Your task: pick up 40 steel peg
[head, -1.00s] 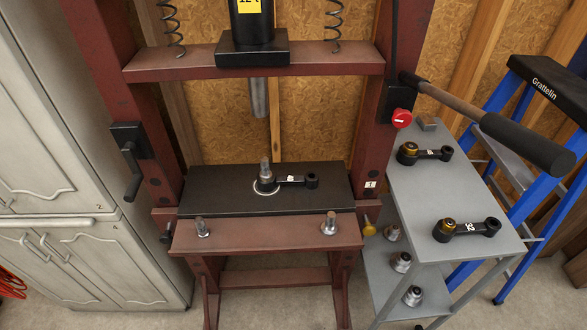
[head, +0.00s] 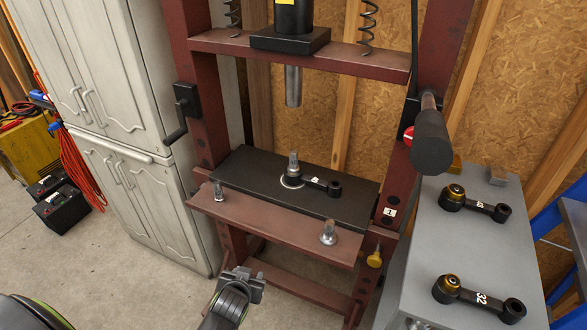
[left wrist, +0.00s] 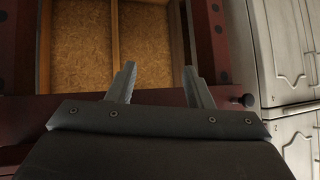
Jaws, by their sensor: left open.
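Two steel pegs stand on the red front beam of the press: one at its left end (head: 218,191) and a wider one near its right end (head: 328,233). Another steel peg (head: 293,163) stands upright at the ring end of a black link arm (head: 321,184) on the black press plate (head: 252,178). No number on these pegs is legible, so I cannot tell which is the 40. My left gripper (head: 243,279) is low in front of the beam, apart from the pegs. The left wrist view shows its fingers (left wrist: 160,84) open and empty. My right gripper is out of view.
The press ram (head: 293,87) hangs above the plate. A dark-gripped lever (head: 432,142) juts out at the right. A grey cart (head: 425,250) holds two black link arms. A pale cabinet (head: 135,215) stands left. Open floor lies in front.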

